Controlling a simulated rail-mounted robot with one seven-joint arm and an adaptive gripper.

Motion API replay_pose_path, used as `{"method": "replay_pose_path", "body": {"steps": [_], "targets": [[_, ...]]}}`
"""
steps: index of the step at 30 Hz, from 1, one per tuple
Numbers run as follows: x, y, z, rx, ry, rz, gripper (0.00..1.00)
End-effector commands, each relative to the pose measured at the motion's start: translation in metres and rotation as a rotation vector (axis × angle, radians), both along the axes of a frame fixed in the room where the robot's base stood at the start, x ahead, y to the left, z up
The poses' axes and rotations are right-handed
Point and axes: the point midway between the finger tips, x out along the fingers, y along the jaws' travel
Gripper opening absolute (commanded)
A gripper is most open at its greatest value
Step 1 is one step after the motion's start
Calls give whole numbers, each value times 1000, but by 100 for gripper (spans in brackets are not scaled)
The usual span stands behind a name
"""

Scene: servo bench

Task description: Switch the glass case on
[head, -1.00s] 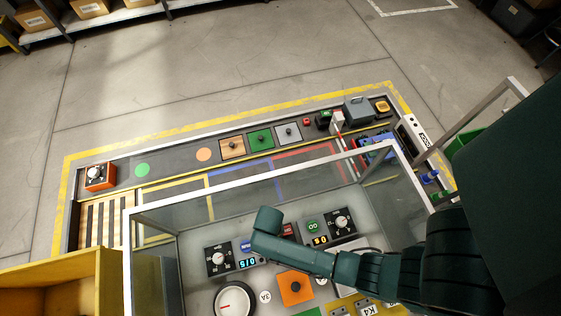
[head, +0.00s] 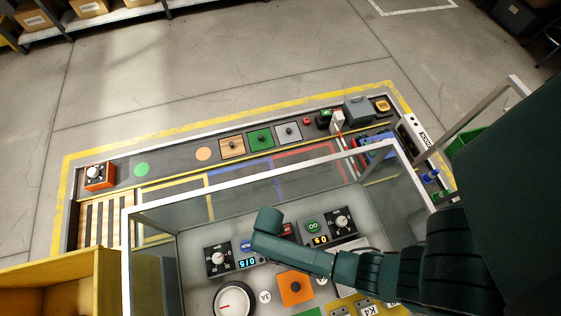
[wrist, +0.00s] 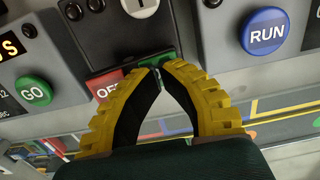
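The glass case (head: 141,207), a clear box with a metal frame, stands over the control units on the bench. Inside it, a red plate (wrist: 105,85) marked OFF sits beside a green plate (wrist: 163,56), with a pale round disc (wrist: 140,6) with a dark mark above them. My fingertips partly cover both plates. My gripper (wrist: 158,73) has its yellow fingers brought together at the tips, in front of the plates, with nothing seen between them. I cannot tell whether they touch. In the head view my arm hides the fingers.
A green GO button (wrist: 34,91) is left of the fingers and a blue RUN button (wrist: 265,32) is right. Dial units (head: 218,258) and (head: 341,222) flank my wrist in the head view. An orange plate (head: 295,287) lies near my arm.

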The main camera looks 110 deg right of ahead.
Motion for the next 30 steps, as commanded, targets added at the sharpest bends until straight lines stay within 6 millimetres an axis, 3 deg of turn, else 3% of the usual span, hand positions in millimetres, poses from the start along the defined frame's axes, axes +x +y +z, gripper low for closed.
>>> {"method": "replay_pose_path", "body": {"steps": [24,30], "targets": [[1,0,69,-1,-1,0,0],[0,0,68,-1,-1,0,0]]}}
